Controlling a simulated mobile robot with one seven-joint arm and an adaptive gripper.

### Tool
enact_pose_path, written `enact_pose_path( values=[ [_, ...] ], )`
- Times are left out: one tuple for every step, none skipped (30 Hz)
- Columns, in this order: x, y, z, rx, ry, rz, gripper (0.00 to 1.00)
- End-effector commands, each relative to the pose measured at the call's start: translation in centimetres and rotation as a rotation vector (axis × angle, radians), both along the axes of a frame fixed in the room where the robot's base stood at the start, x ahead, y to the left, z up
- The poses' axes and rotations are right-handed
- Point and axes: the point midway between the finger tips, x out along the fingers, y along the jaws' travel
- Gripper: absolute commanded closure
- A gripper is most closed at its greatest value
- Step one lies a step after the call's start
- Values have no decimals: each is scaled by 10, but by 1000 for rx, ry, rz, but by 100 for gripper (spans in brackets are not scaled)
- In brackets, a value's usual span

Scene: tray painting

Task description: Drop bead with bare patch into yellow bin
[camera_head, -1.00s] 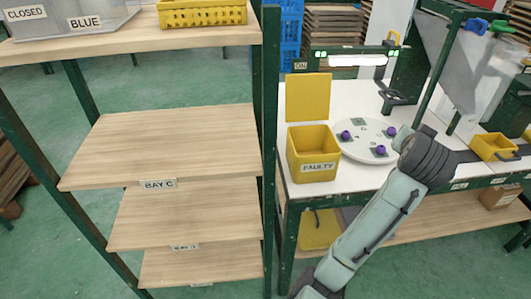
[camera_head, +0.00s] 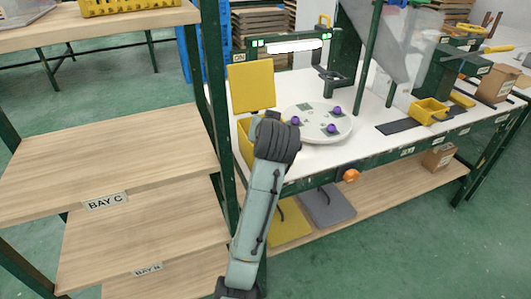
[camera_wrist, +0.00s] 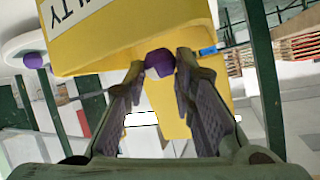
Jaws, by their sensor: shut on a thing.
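My gripper (camera_wrist: 160,66) is shut on a purple bead (camera_wrist: 158,58) in the wrist view. The bead's lower part shows pale, like a bare patch. The yellow bin (camera_wrist: 125,38) labelled FAULTY is close to the fingertips there. I cannot tell whether the bead is over its opening. In the head view the yellow bin (camera_head: 244,140) is mostly covered by my arm, and its lid or back panel (camera_head: 252,86) stands upright behind. My gripper is hidden behind my arm in that view.
A white round plate (camera_head: 318,117) with several purple beads stands right of the bin. A small yellow box (camera_head: 429,111) is farther right on the bench. A green post (camera_head: 222,130) and the wooden shelves (camera_head: 110,160) stand close at the left.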

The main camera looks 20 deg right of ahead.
Motion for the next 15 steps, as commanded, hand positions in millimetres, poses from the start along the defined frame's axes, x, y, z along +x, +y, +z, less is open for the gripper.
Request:
enact_pose_path(
  values=[
    [0, 0, -1, 0, -1, 0, 89],
    [0, 0, -1, 0, -1, 0, 89],
    [0, 0, -1, 0, -1, 0, 89],
    [0, 0, 0, 0, -1, 0, 89],
    [0, 0, 0, 0, -1, 0, 89],
    [0, 0, 0, 0, -1, 0, 89],
    [0, 0, 0, 0, -1, 0, 89],
    [0, 0, 0, 0, -1, 0, 74],
    [0, 0, 0, 0, 0, 0, 71],
    [0, 0, 0, 0, 0, 0, 69],
    [0, 0, 0, 0, 0, 0, 67],
    [0, 0, 0, 0, 0, 0, 65],
    [0, 0, 0, 0, 0, 0, 63],
    [0, 0, 0, 0, 0, 0, 61],
    [0, 0, 0, 0, 0, 0, 58]
  ],
)
